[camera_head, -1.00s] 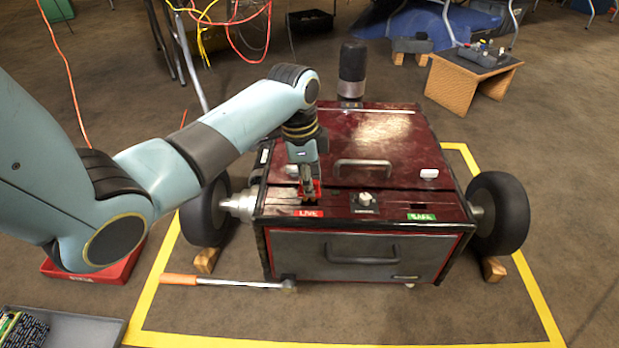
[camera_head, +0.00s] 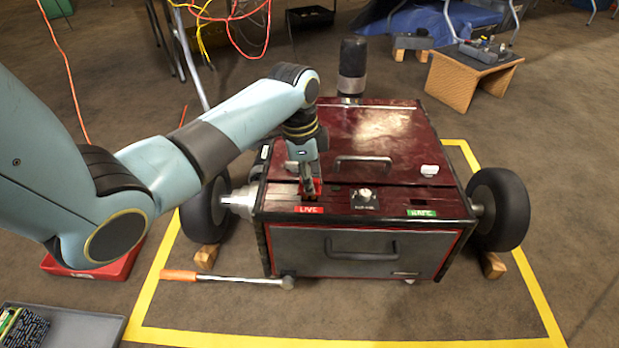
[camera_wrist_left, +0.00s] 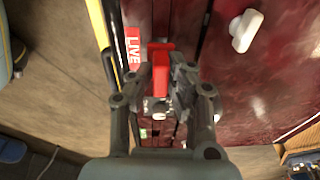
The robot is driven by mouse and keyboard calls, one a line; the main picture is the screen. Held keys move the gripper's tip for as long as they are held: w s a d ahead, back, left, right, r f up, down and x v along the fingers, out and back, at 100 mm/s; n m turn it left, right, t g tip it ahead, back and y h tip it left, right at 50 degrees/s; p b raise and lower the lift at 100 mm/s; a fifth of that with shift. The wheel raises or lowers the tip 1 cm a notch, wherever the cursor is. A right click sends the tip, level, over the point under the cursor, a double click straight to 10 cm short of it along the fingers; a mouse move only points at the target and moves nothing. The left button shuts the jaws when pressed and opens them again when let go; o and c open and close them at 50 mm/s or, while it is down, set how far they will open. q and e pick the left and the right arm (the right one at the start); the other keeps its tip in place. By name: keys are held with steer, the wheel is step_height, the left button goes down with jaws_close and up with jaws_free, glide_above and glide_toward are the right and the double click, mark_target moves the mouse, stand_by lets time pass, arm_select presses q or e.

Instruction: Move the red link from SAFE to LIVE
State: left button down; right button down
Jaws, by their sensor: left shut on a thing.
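The red link (camera_wrist_left: 160,68) is between the fingers of my left gripper (camera_wrist_left: 160,85), which is shut on it. In the head view, my left gripper (camera_head: 310,190) points down at the top of the dark red charger box, right behind the LIVE label (camera_head: 309,210). The red link (camera_head: 318,187) shows there only in part behind the fingers. Whether it is seated in the LIVE slot or just above it, I cannot tell. The green SAFE label (camera_head: 422,213) is at the right, with an empty dark slot behind it. My right gripper is not in view.
A knob (camera_head: 365,194) sits between the two labels. A lid handle (camera_head: 363,163) and a white knob (camera_head: 430,170) are behind. Black wheels (camera_head: 497,210) flank the box. A long orange-handled bar (camera_head: 225,279) lies on the floor in front.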

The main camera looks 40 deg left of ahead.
arm_select(q)
steer(key=shift+f, duration=1.05)
steer(key=c, duration=1.2)
jaws_free()
steer(key=shift+r, duration=0.1)
steer(key=r, duration=0.7)
steer(key=a+r, duration=0.1)
steer(key=r, duration=0.3)
steer(key=shift+s+a+r, duration=0.1)
steer(key=shift+s+r, duration=0.25)
steer(key=shift+s, duration=0.05)
steer(key=shift+f, duration=0.1)
